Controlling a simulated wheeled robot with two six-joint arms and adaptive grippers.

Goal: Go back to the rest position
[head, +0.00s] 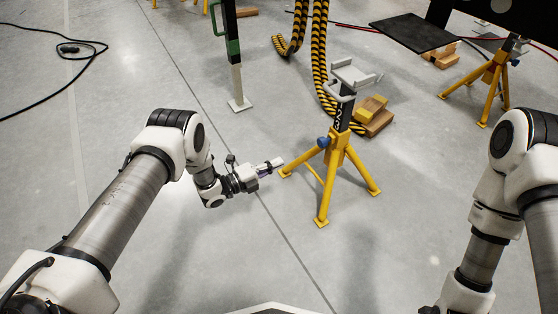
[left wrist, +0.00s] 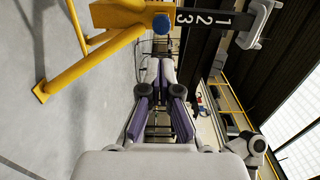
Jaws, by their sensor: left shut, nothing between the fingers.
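My left gripper (head: 278,162) is at the middle of the head view, pointing right toward a yellow jack stand (head: 332,168) and close to one of its legs. I cannot tell from the head view whether it touches the leg. In the left wrist view the fingers of my left gripper (left wrist: 160,70) are shut with nothing between them. The stand's yellow leg (left wrist: 85,65), blue knob and numbered black post (left wrist: 215,20) show beyond them, turned sideways. My right arm stands at the right of the head view; its gripper is out of frame.
Wooden and yellow blocks (head: 373,115) lie behind the stand. Black-and-yellow hoses (head: 320,60) hang near a green and white post (head: 236,75). Another yellow stand (head: 489,82) is at the far right. A black cable (head: 68,48) lies far left. The floor in front is clear.

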